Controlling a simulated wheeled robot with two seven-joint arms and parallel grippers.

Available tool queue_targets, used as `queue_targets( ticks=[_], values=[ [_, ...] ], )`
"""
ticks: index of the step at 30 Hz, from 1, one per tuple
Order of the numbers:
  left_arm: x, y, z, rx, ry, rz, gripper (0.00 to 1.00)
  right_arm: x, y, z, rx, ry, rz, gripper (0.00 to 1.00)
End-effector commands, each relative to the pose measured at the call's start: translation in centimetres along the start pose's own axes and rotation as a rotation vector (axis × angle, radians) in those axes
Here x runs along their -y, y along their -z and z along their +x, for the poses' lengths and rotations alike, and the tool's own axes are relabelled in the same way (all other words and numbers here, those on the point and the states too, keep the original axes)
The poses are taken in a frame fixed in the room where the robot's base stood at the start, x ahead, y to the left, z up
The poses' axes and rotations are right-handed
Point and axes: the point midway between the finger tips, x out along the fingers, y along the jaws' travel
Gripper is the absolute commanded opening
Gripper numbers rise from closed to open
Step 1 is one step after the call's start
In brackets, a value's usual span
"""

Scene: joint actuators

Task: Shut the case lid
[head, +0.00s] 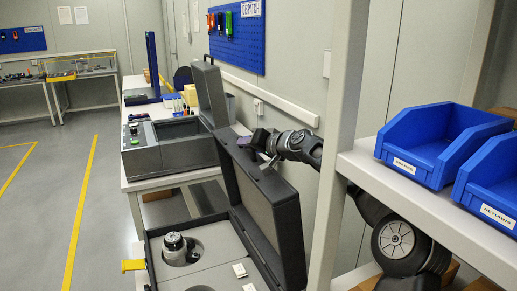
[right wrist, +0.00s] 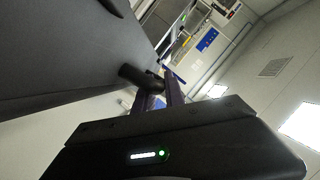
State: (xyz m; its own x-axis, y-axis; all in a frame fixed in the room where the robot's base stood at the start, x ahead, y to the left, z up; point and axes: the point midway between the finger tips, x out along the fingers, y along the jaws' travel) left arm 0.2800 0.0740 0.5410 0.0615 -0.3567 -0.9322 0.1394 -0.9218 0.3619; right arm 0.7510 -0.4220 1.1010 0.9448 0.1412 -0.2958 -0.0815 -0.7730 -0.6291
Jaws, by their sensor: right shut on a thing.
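The dark grey case (head: 212,279) lies open at the bottom of the head view, with a grey foam insert. A black and silver actuator (head: 175,245) sits in a round foam recess. The case lid (head: 270,208) stands raised on the right side, steeply tilted. My right gripper (head: 266,162) is at the lid's upper edge. In the right wrist view its fingers (right wrist: 160,98) are shut on a dark round bar (right wrist: 138,76) beside the lid's dark panel (right wrist: 60,50); it looks like the lid's handle. My left gripper is not in view.
A grey post (head: 345,120) and a shelf (head: 425,205) with blue bins (head: 440,145) stand close on the right, beside my right arm. A bench with another grey open box (head: 170,145) is behind the case. The floor at left is clear.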

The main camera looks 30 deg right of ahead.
Motion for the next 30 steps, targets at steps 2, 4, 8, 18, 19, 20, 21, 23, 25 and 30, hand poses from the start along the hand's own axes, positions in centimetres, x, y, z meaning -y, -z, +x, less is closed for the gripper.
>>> queue_targets(
  ticks=[2, 4, 8, 18, 19, 20, 21, 23, 25, 30],
  values=[
    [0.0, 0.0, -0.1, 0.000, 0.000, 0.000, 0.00, -0.1, -0.1, 0.1, 0.005, -0.001, 0.002, 0.00],
    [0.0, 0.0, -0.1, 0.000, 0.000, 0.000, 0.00, -0.2, -0.1, 0.1, 0.005, -0.001, 0.002, 0.00],
    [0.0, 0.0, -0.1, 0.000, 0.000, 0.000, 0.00, -0.2, -0.1, 0.0, 0.005, -0.002, 0.001, 0.21],
    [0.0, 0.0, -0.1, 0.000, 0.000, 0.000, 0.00, -0.2, -0.1, 0.0, 0.005, -0.001, 0.001, 0.36],
    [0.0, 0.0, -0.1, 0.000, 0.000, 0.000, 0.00, -0.2, -0.1, 0.0, 0.005, -0.001, 0.001, 0.36],
    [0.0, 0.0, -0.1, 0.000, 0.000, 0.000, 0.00, -0.2, -0.1, 0.0, 0.005, -0.001, 0.001, 0.36],
    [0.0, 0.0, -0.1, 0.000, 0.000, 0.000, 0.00, -0.2, -0.1, 0.0, 0.005, -0.001, 0.001, 0.36],
    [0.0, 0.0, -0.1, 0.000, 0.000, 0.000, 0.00, -0.2, -0.1, 0.0, 0.004, -0.001, 0.001, 0.36],
    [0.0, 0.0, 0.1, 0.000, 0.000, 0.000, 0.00, -0.2, -0.1, 0.0, 0.004, -0.001, 0.001, 0.36],
    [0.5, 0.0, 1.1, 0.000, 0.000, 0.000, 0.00, -0.5, -0.2, -0.8, 0.003, -0.002, 0.000, 0.36]
  ],
)
